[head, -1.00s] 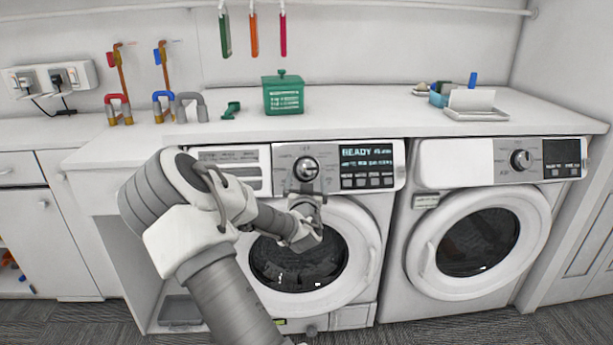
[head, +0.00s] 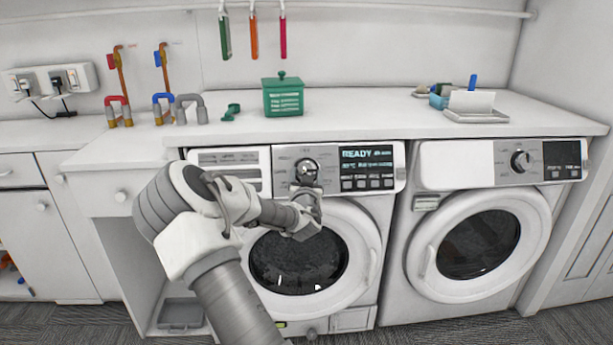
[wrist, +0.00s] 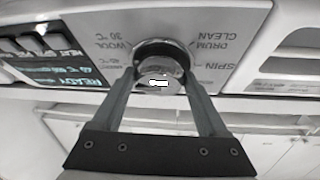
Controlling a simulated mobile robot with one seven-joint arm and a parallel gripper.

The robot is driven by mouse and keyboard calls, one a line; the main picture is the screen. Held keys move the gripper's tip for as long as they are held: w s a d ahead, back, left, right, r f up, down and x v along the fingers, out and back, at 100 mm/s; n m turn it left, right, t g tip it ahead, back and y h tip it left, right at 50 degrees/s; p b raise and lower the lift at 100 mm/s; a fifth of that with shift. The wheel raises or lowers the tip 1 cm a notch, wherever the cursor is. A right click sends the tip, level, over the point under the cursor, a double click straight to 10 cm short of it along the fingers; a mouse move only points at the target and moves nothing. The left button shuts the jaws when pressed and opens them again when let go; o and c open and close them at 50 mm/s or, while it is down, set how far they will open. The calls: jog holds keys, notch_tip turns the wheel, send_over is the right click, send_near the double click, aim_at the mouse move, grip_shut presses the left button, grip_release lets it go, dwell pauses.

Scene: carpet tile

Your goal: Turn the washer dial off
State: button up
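The left washer's round silver dial (head: 306,168) sits on its control panel, left of a lit display reading READY. It also shows upside down in the wrist view (wrist: 160,80), with labels such as SPIN, WOOL and DRUM CLEAN around it. My gripper (head: 307,187) is at the dial, coming from below. In the wrist view my gripper (wrist: 160,73) has its two fingers apart, one on each side of the dial. I cannot tell whether the fingertips touch it. The dial's pointer mark is not readable.
A second front-loading machine (head: 480,235) with its own dial stands on the right. A white counter (head: 370,118) overhangs both machines and carries a green box (head: 283,97). The left washer's round door (head: 300,260) is shut below the panel.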

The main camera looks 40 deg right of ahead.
jog(key=c, duration=0.4)
